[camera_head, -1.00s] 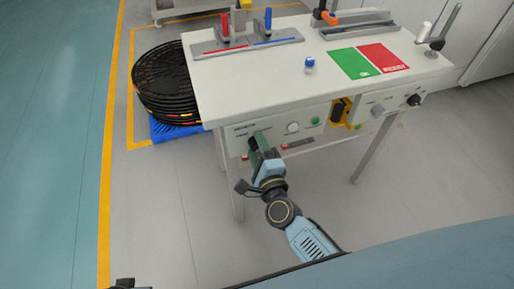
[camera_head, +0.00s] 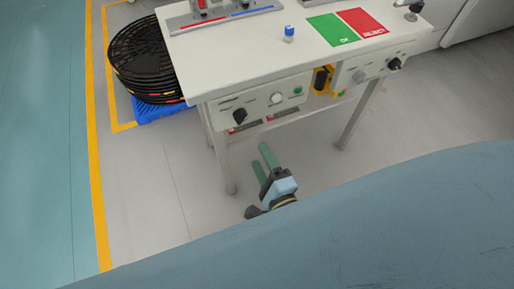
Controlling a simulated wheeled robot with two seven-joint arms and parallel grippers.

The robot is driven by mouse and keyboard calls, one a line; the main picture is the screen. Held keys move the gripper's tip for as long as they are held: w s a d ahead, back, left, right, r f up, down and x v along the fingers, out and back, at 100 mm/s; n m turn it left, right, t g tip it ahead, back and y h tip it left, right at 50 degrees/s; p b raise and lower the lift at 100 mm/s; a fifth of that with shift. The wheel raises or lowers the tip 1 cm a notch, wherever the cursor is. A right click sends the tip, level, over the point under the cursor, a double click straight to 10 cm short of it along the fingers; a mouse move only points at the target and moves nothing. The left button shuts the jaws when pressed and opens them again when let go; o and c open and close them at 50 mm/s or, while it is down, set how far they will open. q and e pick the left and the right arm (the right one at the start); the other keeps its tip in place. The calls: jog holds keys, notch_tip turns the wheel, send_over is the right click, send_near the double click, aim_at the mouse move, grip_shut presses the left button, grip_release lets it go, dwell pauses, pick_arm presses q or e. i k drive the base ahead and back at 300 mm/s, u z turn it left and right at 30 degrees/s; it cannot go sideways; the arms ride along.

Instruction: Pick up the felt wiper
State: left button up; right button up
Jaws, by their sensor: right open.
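A small white piece with a blue top (camera_head: 289,34) stands on the white table near its front edge, left of the green field. I cannot tell if this is the felt wiper; nothing else in view is clearly one. My right gripper (camera_head: 261,157) has green fingers, apart and empty. It is in front of the table and lower in the picture than the front panel, clear of the small piece. My left gripper is not in view.
The white table (camera_head: 235,60) carries a green field (camera_head: 332,29), a red field (camera_head: 362,22) and a clamp fixture (camera_head: 215,12). Its front has knobs and a yellow-black holder (camera_head: 322,80). Black coils (camera_head: 145,60) lie on a blue pallet (camera_head: 160,110) at left.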

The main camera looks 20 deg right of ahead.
aim_at(289, 30)
jog(key=u, duration=0.05)
jog(key=k, duration=1)
jog(key=z, duration=0.05)
